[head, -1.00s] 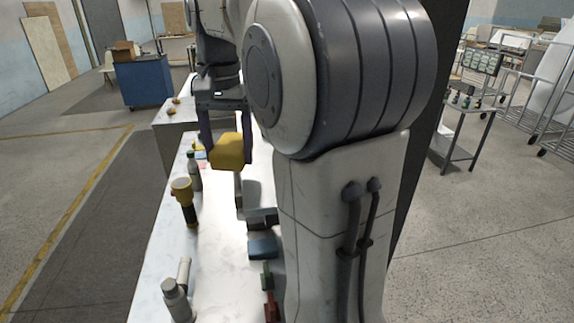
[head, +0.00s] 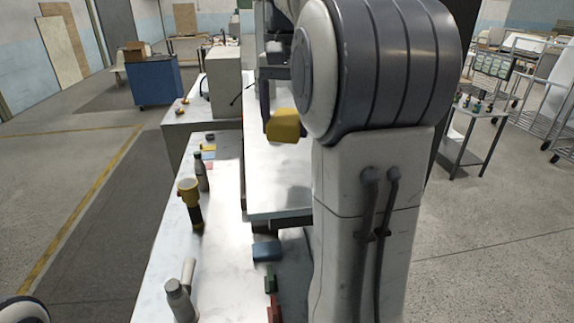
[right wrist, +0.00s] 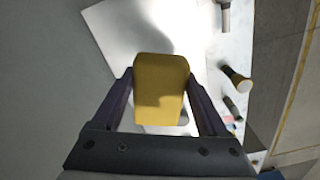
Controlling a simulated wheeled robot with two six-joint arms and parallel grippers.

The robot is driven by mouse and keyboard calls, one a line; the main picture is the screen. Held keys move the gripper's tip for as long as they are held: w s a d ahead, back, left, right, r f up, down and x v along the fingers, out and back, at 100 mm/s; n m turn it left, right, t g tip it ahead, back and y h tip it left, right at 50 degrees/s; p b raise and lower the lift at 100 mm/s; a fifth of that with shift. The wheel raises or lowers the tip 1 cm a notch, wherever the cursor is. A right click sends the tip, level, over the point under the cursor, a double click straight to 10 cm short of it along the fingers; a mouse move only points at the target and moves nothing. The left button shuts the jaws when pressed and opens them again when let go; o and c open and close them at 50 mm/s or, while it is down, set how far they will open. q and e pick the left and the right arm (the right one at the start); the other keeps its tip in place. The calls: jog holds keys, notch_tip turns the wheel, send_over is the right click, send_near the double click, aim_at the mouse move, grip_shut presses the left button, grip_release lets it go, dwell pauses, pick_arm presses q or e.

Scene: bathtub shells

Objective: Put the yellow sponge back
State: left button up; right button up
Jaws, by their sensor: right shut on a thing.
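The yellow sponge (head: 284,126) is held in my right gripper (head: 280,108), in the air above a white-topped surface (head: 270,190). In the right wrist view the sponge (right wrist: 160,88) sits between the two dark fingers (right wrist: 162,95), which press on its left and right sides. My right arm hides part of the gripper in the head view. No place that is clearly the sponge's own can be made out. My left gripper is not in view.
A pale box-shaped unit (head: 226,82) stands behind.

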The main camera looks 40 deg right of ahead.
aim_at(285, 173)
notch_tip(285, 173, down, 4)
notch_tip(285, 173, down, 4)
jog(key=shift+r+p, duration=0.25)
jog(key=shift+p, duration=0.3)
jog(key=shift+f, duration=0.25)
jog(key=shift+f, duration=0.2)
jog(key=o, duration=1.1)
jog(key=shift+b, duration=0.35)
